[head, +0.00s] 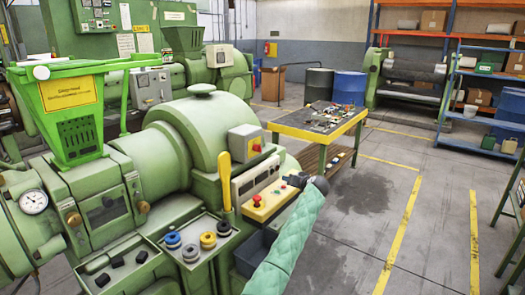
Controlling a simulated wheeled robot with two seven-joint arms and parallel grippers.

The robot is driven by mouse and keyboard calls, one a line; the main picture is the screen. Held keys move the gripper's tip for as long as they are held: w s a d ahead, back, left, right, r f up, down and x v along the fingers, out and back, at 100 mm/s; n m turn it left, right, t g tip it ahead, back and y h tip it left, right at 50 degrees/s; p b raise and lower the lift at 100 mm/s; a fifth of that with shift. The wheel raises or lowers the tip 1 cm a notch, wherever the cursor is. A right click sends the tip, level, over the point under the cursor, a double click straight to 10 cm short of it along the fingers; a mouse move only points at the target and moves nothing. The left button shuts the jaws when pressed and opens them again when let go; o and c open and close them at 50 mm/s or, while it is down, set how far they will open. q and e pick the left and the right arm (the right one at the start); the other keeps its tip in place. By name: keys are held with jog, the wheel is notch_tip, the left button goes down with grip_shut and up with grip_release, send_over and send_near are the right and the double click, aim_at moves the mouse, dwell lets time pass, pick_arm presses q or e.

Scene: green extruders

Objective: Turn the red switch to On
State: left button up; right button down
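The red switch (256,147) is on the front of a small grey box with a yellow patch, mounted on the green extruder (202,118). It is too small to tell which way it is turned. One arm of mine, in a teal quilted sleeve, rises from the bottom edge and leans right; I take it for my left. Its dark gripper (297,180) is near the right end of the yellow control panel (267,199), below and right of the switch and apart from it. Its fingers are too small to tell open from shut. My other gripper is not in view.
A yellow lever (226,181) stands left of the switch box. A red button (256,200) sits on the yellow panel. A workbench (312,132) with loose parts stands behind the gripper. The floor to the right is largely clear, with blue shelves (490,85) beyond.

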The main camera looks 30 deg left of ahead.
aim_at(258, 148)
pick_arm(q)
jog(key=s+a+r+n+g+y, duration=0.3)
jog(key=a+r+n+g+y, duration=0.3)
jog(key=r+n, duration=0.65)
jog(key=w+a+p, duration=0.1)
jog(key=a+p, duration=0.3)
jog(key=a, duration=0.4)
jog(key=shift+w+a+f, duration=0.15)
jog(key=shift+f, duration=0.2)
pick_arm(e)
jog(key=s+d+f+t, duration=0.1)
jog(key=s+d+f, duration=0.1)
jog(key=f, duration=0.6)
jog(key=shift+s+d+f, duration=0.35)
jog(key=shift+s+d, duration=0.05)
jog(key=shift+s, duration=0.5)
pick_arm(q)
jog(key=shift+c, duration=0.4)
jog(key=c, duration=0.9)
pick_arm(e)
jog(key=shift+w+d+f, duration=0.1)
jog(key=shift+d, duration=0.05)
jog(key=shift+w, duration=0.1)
